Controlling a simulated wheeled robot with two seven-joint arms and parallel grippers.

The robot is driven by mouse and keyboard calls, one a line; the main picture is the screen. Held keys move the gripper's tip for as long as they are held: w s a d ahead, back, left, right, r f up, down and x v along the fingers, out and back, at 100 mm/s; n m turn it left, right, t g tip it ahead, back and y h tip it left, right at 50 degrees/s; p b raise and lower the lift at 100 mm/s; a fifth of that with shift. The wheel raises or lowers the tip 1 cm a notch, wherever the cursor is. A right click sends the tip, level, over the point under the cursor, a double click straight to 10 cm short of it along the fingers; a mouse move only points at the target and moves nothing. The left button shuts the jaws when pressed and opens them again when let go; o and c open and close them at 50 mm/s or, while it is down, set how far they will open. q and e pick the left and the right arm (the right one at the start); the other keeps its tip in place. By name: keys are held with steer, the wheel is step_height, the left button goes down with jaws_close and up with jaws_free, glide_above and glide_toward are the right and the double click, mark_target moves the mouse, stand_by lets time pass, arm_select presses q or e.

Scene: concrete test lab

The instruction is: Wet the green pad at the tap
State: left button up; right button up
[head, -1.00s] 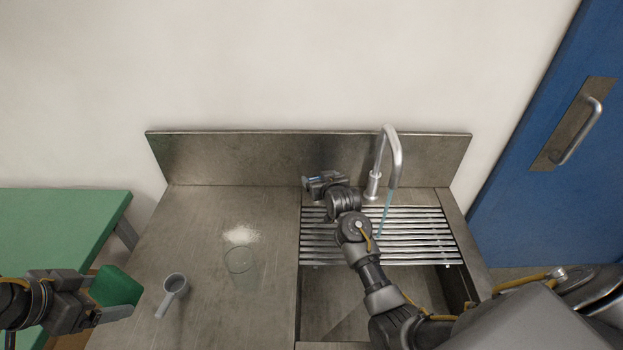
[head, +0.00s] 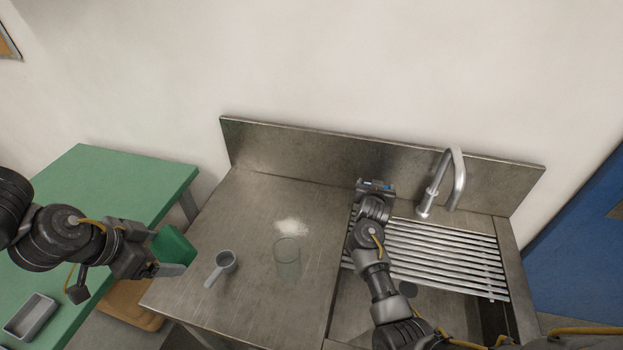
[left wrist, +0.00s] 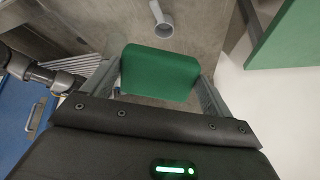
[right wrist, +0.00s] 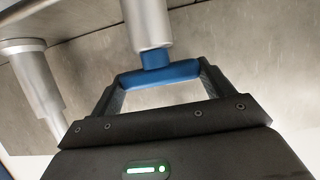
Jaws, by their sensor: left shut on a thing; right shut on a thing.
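The green pad (head: 176,244) is held between the fingers of my left gripper (head: 168,262), left of the steel counter. It also shows in the left wrist view (left wrist: 160,72), spanning the gap between the fingers. The metal tap (head: 459,180) stands at the back of the sink, and no water shows under its spout. My right gripper (head: 375,190) is behind the sink, left of the tap. In the right wrist view it is shut on a blue handle (right wrist: 160,75) joined to a metal stem. I cannot tell whether the pad is wet.
A slatted rack (head: 440,255) covers the back of the sink. A green table (head: 120,180) at left bears a grey tray (head: 31,316).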

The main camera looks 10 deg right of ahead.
steer(key=shift+r, duration=0.1)
steer(key=o, duration=0.7)
steer(key=shift+a, duration=0.1)
arm_select(q)
steer(key=shift+s+a, duration=0.1)
steer(key=shift+s, duration=0.05)
arm_select(e)
steer(key=shift+o, duration=1.2)
steer(key=shift+s+r, duration=0.1)
arm_select(q)
steer(key=shift+s+r, duration=0.1)
arm_select(e)
steer(key=shift+s+a, duration=0.1)
steer(key=shift+d, duration=0.2)
